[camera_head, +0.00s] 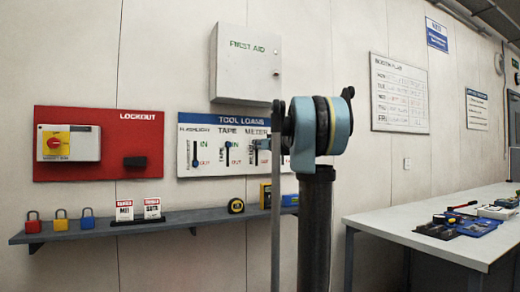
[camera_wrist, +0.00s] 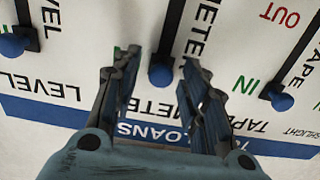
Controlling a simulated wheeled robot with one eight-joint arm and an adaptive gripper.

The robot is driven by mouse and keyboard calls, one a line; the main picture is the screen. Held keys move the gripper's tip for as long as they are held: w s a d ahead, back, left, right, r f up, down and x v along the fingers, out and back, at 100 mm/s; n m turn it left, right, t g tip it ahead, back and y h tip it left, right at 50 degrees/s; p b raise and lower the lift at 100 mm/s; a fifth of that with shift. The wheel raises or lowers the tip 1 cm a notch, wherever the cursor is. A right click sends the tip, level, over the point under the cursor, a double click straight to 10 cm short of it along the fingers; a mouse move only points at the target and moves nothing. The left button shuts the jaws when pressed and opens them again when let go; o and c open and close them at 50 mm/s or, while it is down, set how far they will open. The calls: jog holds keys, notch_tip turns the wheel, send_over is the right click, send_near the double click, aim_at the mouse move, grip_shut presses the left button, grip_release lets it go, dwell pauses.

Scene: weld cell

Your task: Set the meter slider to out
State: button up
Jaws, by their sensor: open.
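The tool loans board (camera_head: 184,118) hangs on the wall, white with a blue header. The wrist view shows it upside down, header (camera_wrist: 45,112) at the bottom. The meter slider's blue knob (camera_wrist: 160,75) sits at the header end of its black slot, level with the green IN of the tape column. My gripper (camera_wrist: 158,63) is open, its two fingers on either side of this knob; I cannot tell whether they touch it.
The tape knob (camera_wrist: 281,101) and level knob (camera_wrist: 12,45) lie on either side of my gripper. A red lockout board (camera_head: 75,171) is to the left, a first aid cabinet (camera_head: 245,60) above. A shelf (camera_head: 180,217) with padlocks runs below. A white table (camera_head: 400,222) stands right.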

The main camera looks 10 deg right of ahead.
grip_shut()
jog(key=shift+f, duration=0.1)
notch_tip(320, 180, down, 9)
jog(key=shift+f, duration=0.1)
dwell(0.5)
grip_release()
jog(key=shift+f, duration=0.1)
jog(key=v, duration=1.2)
